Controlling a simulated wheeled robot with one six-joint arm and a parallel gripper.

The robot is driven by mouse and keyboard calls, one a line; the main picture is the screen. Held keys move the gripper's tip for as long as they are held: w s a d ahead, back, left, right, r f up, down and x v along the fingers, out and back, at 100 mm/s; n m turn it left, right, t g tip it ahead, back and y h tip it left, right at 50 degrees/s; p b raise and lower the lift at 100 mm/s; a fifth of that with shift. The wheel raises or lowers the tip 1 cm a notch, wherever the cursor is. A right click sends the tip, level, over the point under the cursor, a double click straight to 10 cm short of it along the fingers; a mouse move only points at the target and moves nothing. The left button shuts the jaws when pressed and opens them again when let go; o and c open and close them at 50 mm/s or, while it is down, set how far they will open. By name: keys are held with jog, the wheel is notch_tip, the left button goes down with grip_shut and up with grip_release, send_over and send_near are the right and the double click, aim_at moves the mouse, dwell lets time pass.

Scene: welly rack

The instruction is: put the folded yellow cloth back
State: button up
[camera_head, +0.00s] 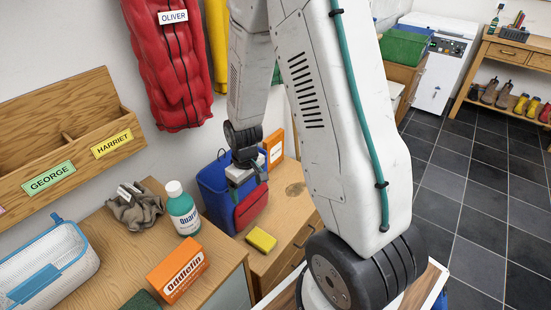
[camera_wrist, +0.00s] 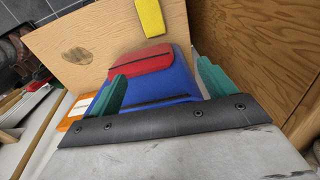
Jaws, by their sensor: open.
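The folded yellow cloth (camera_head: 261,240) lies flat on the low wooden cabinet, in front of a blue bag with a red front pocket. It also shows at the top of the wrist view (camera_wrist: 151,17), partly cut off by the frame edge. My gripper (camera_head: 249,180) is over the blue bag (camera_head: 214,190), behind the cloth and apart from it. In the wrist view my gripper (camera_wrist: 162,73) has its green fingers wide apart, with the bag (camera_wrist: 155,83) between them in the picture. I cannot tell whether they touch the bag. Nothing is held.
An orange box (camera_head: 178,270), a green-capped bottle (camera_head: 183,208) and grey gloves (camera_head: 135,207) stand on the left cabinet, beside a blue-white basket (camera_head: 45,268). Another orange box (camera_head: 274,148) is behind the bag. A red padded vest (camera_head: 168,70) hangs above. Bare cabinet top lies around the cloth.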

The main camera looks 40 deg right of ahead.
notch_tip(320, 180, up, 13)
jog(key=s+a, duration=0.3)
jog(key=s+a+r, duration=0.2)
jog(key=s+r, duration=0.6)
jog(key=s, duration=0.1)
jog(key=s+a+r+m, duration=0.1)
jog(key=s+a+r, duration=0.1)
jog(key=s+r, duration=0.7)
jog(key=shift+r+m+t, duration=0.2)
jog(key=shift+m+t, duration=0.1)
jog(key=shift+t, duration=0.1)
